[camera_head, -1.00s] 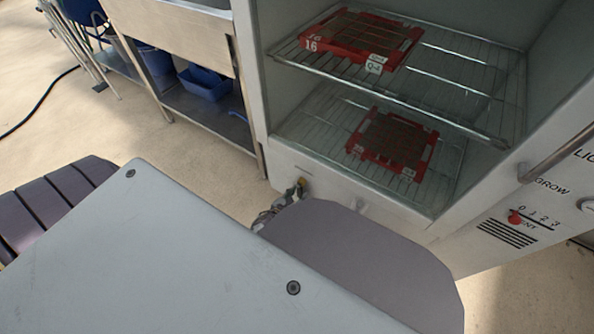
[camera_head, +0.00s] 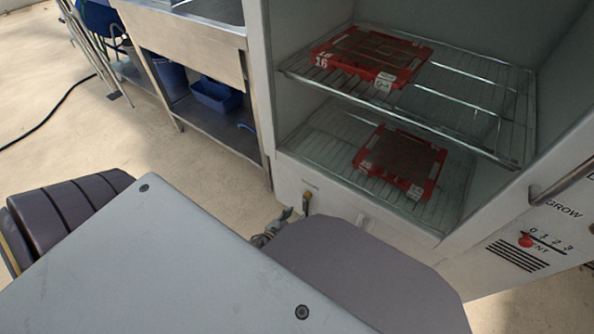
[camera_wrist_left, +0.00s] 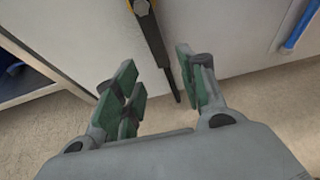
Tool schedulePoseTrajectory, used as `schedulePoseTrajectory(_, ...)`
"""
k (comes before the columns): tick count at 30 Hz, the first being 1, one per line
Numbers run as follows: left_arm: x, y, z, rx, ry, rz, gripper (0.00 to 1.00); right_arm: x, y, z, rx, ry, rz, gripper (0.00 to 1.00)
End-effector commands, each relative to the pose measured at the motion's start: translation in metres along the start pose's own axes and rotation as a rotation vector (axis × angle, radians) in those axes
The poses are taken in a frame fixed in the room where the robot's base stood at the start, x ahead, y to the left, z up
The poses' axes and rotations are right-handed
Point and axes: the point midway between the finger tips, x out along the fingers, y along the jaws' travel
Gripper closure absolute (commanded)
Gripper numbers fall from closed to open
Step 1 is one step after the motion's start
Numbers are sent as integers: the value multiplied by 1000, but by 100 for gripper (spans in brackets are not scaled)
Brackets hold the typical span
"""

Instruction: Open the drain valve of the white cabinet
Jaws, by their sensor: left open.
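The white cabinet (camera_head: 330,204) stands open-fronted on the right of the head view. The drain valve (camera_head: 307,201) sits low on its front, with its lever pointing down. In the left wrist view the dark lever (camera_wrist_left: 153,42) has a yellow part at its top and hangs slightly tilted between the lines of the two fingers. My left gripper (camera_head: 284,217) is open just left of and below the valve; its green-padded fingers (camera_wrist_left: 157,78) hold nothing. Whether a finger touches the lever I cannot tell. My arm hides part of the cabinet base. My right gripper is not in view.
Inside the cabinet, red trays (camera_head: 372,57) (camera_head: 401,161) lie on wire shelves. A dial panel (camera_head: 525,244) is at right. A steel bench (camera_head: 190,50) with blue bins (camera_head: 215,96) stands left. Open floor (camera_head: 120,140) lies before it. A blue strip (camera_wrist_left: 301,28) shows in the wrist view.

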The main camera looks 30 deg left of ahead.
Motion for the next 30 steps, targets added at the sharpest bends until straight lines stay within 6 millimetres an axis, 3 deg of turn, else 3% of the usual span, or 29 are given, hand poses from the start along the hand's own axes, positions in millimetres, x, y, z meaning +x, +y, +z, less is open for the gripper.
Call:
schedulePoseTrajectory(15, -44, 0, 0, 1, 0, 1, 59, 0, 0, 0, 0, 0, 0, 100)
schedulePoseTrajectory(30, -52, 0, 0, 1, 0, 1, 59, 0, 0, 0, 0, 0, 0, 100)
